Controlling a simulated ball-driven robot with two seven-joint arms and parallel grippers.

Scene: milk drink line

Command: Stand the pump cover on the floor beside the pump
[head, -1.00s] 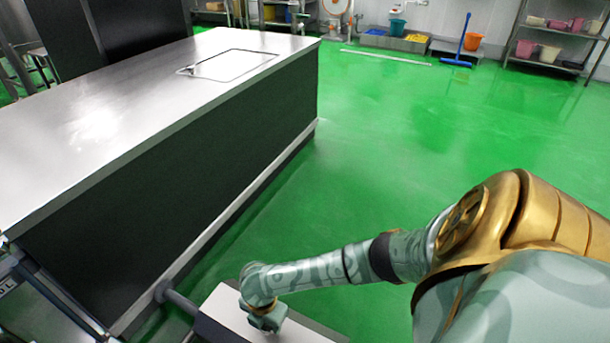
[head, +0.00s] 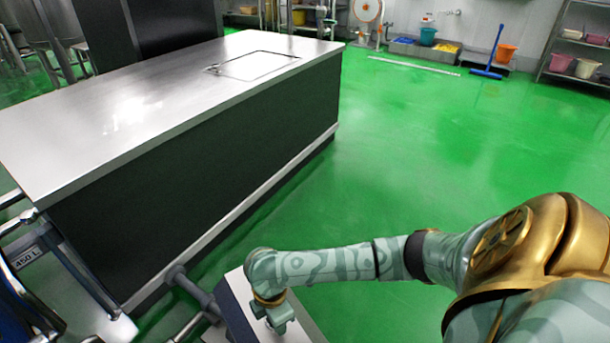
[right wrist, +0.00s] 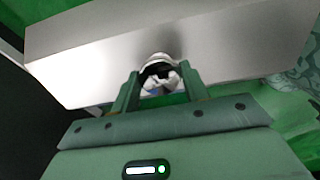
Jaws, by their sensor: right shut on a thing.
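The pump cover (head: 242,288) is a box with a pale metal face and a dark grey side, at the bottom of the head view. My right gripper (head: 281,322) is over its pale face. In the right wrist view the cover (right wrist: 90,70) is a broad silver panel, and my right gripper (right wrist: 158,88) is shut on a small part at its edge, probably a handle. I cannot tell whether the cover is raised clear of what is under it. The pump itself cannot be made out. My left gripper is not in view.
A grey pipe (head: 188,283) runs beside the cover from the long steel-topped counter (head: 150,100). A frame marked 450 L (head: 28,258) stands at the left. Green floor (head: 420,170) lies open to the right, back to a blue squeegee (head: 490,62) and shelves.

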